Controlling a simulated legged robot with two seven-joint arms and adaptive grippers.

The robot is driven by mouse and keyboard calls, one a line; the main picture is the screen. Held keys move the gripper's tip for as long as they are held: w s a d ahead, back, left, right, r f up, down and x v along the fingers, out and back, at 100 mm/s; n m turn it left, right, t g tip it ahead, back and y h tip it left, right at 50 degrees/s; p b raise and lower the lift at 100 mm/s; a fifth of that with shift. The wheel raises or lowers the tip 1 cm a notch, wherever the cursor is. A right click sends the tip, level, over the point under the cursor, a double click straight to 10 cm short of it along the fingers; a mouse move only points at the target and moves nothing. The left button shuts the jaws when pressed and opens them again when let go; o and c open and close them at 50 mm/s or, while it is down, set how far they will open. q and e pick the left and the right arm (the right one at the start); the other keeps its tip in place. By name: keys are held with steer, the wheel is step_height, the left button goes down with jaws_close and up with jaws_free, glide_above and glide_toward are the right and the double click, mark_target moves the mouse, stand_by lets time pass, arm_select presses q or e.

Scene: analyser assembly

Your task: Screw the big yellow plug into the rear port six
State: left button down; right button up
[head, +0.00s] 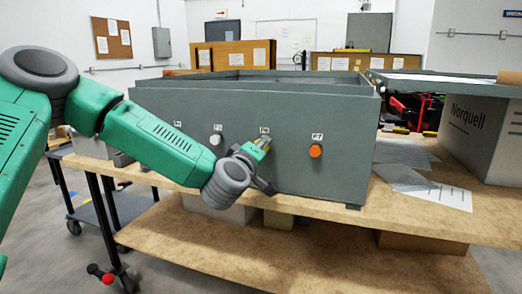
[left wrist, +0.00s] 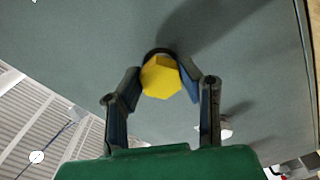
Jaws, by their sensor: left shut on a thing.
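The big yellow plug (left wrist: 161,78) is between the two fingers of my left gripper (left wrist: 162,80) in the left wrist view. It has a flat-sided head, and a dark ring shows behind it against the grey panel. In the head view my left gripper (head: 262,146) is at the front panel of the grey analyser case (head: 350,170), right under the P6 label (head: 264,130). Only a bit of yellow shows there. The port is mostly hidden, so I cannot tell how deep the plug sits. My right gripper is not in view.
An orange plug (head: 315,151) sits under the P7 label, right of my gripper. A white plug (head: 215,139) sits to its left. The case stands on a wooden bench (head: 430,210). Papers (head: 440,195) and a white box (head: 480,130) are at the right.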

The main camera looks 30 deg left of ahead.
arm_select(q)
steer(key=c, duration=2.1)
jaws_free()
steer(key=shift+w, duration=0.1)
jaws_close()
steer(key=m+p, duration=0.4)
steer(key=m, duration=0.4)
steer(key=m+p, duration=0.4)
steer(key=m, duration=0.4)
steer(key=m+p, duration=0.4)
steer(key=m, duration=0.4)
steer(key=shift+a, duration=0.25)
